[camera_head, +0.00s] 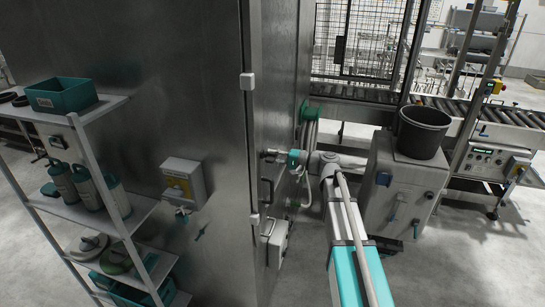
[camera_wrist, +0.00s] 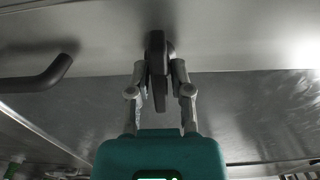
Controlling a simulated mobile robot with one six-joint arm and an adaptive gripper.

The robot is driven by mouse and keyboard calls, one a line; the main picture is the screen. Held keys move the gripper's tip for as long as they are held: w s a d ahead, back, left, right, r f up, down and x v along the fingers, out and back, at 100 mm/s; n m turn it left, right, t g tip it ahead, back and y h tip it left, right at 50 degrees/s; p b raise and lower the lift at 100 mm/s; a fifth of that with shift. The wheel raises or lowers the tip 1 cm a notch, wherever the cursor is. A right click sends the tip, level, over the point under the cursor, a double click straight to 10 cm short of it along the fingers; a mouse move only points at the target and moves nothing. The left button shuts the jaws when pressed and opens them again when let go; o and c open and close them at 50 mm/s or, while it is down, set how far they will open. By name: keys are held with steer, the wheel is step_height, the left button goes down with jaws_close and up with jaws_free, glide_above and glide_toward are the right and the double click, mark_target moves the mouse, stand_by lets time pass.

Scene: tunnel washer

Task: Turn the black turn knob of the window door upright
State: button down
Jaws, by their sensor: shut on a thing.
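The black turn knob (camera_wrist: 157,45) sits on the light metal face of the door (camera_wrist: 110,38) in the wrist view. Its grip runs along the picture's up-down direction; I cannot tell from this how it lies relative to true upright. My gripper (camera_wrist: 159,80) has one finger on each side of the knob and is shut on it. In the head view my gripper (camera_head: 273,156) reaches to the side of the tall steel housing, and the knob cannot be made out there.
A dark bar handle (camera_wrist: 40,76) stands out left of the knob in the wrist view. The head view shows a teal hose reel (camera_head: 309,112) behind my arm, a grey cabinet (camera_head: 405,185) with a black bucket (camera_head: 423,133) at right, and a shelf (camera_head: 100,112) at left.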

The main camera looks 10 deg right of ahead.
steer(key=shift+n, duration=0.4)
steer(key=n, duration=1.2)
steer(key=shift+n, duration=2.6)
steer(key=c, duration=0.7)
jaws_free()
